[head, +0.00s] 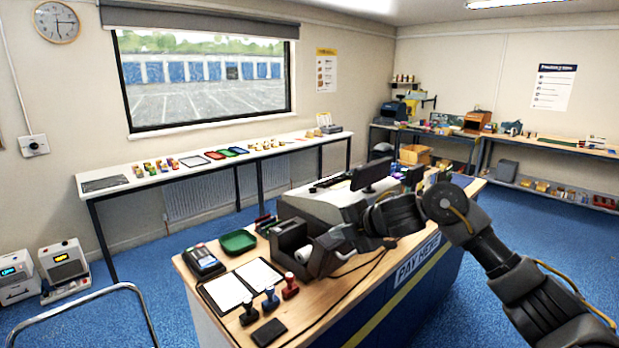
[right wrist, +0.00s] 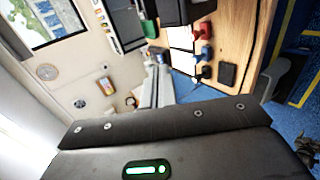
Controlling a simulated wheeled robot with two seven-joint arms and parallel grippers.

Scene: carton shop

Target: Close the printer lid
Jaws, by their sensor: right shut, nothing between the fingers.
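The dark grey printer (head: 291,238) stands on the wooden counter, behind the stamps. Its lid appears raised, and a pale spot shows in its opening. My right arm reaches in from the right over the counter. My right gripper (head: 338,242) is shut and empty, close to the printer's right side; I cannot tell whether it touches it. In the right wrist view, a dark body with a green light fills the bottom, and dark shapes at the top may be part of the printer. My left gripper is not in view.
Stamps with red (head: 290,286), blue (head: 270,299) and black handles stand in front of the printer. A clipboard (head: 232,292), card terminal (head: 203,262) and green tray (head: 238,241) are to its left. A cash register and screen (head: 370,173) stand behind. A black cable crosses the counter.

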